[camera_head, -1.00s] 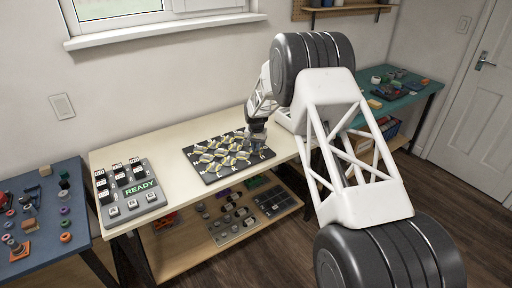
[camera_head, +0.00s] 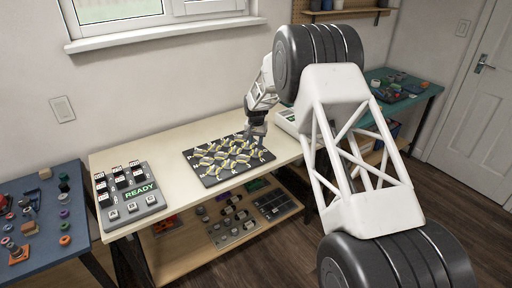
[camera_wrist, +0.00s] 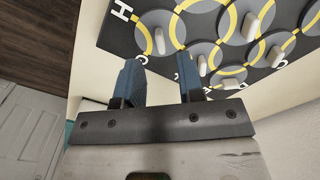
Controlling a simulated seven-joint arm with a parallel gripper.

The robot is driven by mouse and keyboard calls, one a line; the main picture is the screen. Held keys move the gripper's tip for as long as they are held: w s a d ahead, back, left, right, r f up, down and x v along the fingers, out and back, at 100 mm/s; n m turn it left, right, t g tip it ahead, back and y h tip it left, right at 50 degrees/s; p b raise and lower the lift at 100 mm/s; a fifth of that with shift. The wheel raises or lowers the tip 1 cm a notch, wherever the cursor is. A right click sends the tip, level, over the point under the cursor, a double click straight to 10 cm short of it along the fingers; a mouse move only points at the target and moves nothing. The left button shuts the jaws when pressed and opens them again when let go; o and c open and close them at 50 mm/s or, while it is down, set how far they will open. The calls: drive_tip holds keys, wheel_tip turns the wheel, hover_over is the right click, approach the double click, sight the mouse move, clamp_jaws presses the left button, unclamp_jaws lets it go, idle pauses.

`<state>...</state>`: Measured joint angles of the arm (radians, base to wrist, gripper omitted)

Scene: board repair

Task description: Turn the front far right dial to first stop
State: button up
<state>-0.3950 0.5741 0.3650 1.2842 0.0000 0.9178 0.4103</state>
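The dark dial board (camera_head: 213,182) lies on the cream workbench, with rows of dials ringed in yellow and white. In the wrist view the board (camera_wrist: 118,33) fills the upper right, with white letters along its edges. A corner dial with a pale upright knob (camera_wrist: 159,40) sits just beyond the fingertips, roughly in line with the gap between them. More pale knobs (camera_wrist: 251,25) stand to its right. My gripper (camera_head: 259,143) hangs at the board's right end. In the wrist view my gripper (camera_wrist: 158,60) has two blue fingers apart, with nothing between them. I cannot tell the dial's stop marks.
A grey panel reading READY (camera_head: 139,190) stands at the workbench's left end. A pale device (camera_head: 288,120) stands behind my arm. A blue table (camera_head: 75,190) with small parts is at left, a teal table (camera_head: 425,90) at right. Bare bench top surrounds the board.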

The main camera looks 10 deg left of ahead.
sight(256, 150)
drive_tip(key=shift+r, duration=1.4)
drive_tip(key=shift+r, duration=0.1)
